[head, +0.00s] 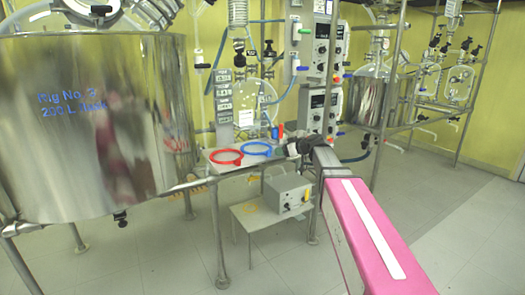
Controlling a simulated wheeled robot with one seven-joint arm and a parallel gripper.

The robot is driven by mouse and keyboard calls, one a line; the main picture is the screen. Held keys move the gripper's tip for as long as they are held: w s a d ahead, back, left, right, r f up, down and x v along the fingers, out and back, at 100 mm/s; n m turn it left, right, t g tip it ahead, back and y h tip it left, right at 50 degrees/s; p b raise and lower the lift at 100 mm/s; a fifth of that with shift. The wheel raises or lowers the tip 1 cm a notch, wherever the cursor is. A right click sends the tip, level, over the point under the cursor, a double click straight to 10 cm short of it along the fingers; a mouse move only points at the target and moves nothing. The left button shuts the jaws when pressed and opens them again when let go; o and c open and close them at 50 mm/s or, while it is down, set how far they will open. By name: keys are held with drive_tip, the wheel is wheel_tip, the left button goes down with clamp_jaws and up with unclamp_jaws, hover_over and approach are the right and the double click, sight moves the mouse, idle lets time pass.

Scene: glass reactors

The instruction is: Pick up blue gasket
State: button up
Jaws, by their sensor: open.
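The blue gasket (257,156) is a ring with a small tab. It lies flat on a small grey shelf (215,170) in the middle of the head view. A red gasket (226,165) lies just left of it on the same shelf. My gripper (282,150) is at the right end of the shelf, just right of the blue gasket, and looks apart from it. It is open, with nothing seen between its jaws. The fingertips are small and dark, and my arm partly hides the gripper from behind.
A large steel vessel (95,130) fills the left. A glass flask (255,105) and metal frame tubes stand behind the shelf. Small blue and red items (277,131) stand at the shelf's back right. A grey box (288,193) sits on a low stand below. Floor at right is clear.

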sight(270, 151)
drive_tip(key=x, duration=0.8)
drive_tip(key=shift+s+a+r, duration=0.1)
drive_tip(key=shift+a+r, duration=0.1)
drive_tip(key=shift+a, duration=0.1)
drive_tip(key=c, duration=1)
